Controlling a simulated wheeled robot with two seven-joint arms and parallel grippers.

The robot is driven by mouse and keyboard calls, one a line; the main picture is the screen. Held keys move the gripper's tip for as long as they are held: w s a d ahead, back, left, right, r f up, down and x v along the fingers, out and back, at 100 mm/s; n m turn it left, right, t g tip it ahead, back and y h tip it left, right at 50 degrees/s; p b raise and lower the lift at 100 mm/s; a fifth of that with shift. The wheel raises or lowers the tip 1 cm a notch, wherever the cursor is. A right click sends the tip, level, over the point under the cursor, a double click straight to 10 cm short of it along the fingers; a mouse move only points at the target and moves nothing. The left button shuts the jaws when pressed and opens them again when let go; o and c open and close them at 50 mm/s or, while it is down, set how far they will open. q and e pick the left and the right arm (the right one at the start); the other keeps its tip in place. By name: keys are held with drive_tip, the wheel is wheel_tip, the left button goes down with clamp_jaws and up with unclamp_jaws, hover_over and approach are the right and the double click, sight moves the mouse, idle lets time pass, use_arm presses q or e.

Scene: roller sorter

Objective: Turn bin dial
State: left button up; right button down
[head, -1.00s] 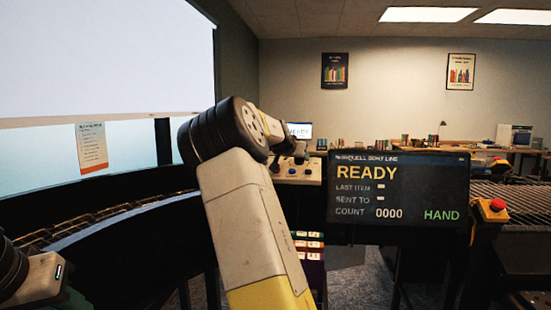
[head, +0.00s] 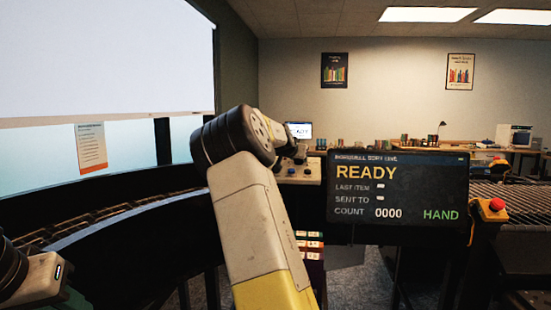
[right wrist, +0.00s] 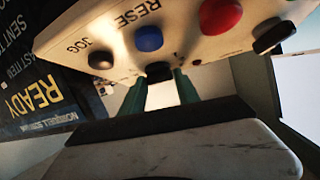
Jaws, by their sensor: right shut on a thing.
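In the right wrist view the pale control panel (right wrist: 115,40) fills the top, with a blue button (right wrist: 149,38), a red button (right wrist: 219,15) and dark knobs along it. My right gripper (right wrist: 160,86) has its two teal fingers on either side of a dark dial (right wrist: 158,71) at the panel's edge and is shut on it. In the head view the panel (head: 312,172) shows only partly behind my right arm, which hides the gripper and the dial. Of my left arm only a part shows at the lower left; its gripper is out of view.
A screen (head: 398,187) reading READY, COUNT 0000 and HAND stands right of my arm. A red stop button (head: 496,204) sits beside the roller conveyor (head: 515,195). Another dark knob (right wrist: 273,37) is near. A curved conveyor (head: 110,215) runs at the left.

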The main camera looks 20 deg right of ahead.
drive_tip(key=shift+s+d+n+y, duration=0.2)
drive_tip(key=shift+n+y, duration=0.2)
drive_tip(key=shift+f+n+t+y, duration=0.15)
drive_tip(key=shift+n+t+y, duration=0.25)
drive_tip(key=shift+n, duration=0.2)
drive_tip(key=shift+n+t, duration=0.3)
drive_tip(key=shift+n, duration=0.1)
drive_tip(key=shift+w+a, duration=0.1)
drive_tip(key=c, duration=0.9)
unclamp_jaws()
